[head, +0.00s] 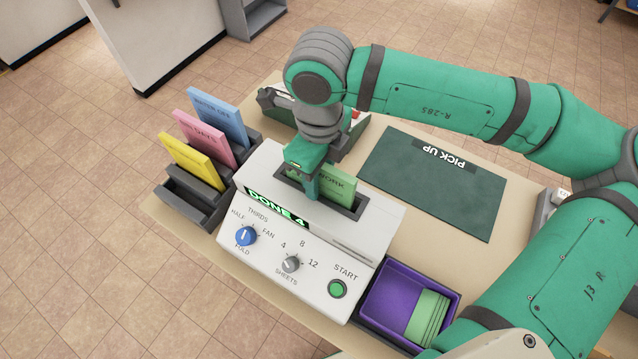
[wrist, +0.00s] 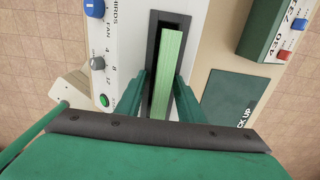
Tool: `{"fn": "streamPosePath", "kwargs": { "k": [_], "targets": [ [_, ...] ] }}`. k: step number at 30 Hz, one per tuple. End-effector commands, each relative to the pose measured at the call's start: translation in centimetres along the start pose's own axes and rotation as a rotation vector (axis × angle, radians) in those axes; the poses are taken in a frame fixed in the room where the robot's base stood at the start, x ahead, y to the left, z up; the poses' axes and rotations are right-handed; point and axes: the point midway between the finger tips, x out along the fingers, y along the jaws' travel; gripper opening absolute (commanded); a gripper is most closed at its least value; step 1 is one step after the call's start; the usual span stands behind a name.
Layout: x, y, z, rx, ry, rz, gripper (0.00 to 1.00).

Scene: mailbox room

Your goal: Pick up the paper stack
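A green paper stack (head: 338,184) with partly hidden lettering stands upright in the dark slot on top of the white folding machine (head: 375,218). It also shows edge-on in the wrist view (wrist: 168,75). My gripper (head: 309,180) is at the slot, over the left part of the stack. In the wrist view, its fingers (wrist: 163,95) are apart, one on each side of the stack, with gaps between. My gripper hides part of the stack in the head view.
The machine's display (head: 276,208) reads "DONE 4". A purple tray (head: 385,288) holds green folded sheets (head: 427,317). A dark rack (head: 190,200) at left holds yellow, pink and blue stacks. The dark green "PICK UP" mat (head: 435,195) is clear.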

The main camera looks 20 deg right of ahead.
Motion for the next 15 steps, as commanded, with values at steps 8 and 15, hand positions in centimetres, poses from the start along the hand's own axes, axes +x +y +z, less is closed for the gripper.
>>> {"fn": "streamPosePath", "kwargs": {
  "k": [8,15],
  "targets": [
    [-0.04,0.03,0.05,-0.001,0.0,0.0,0.0],
    [-0.12,0.01,0.05,-0.001,0.0,0.0,0.0]
  ]
}}
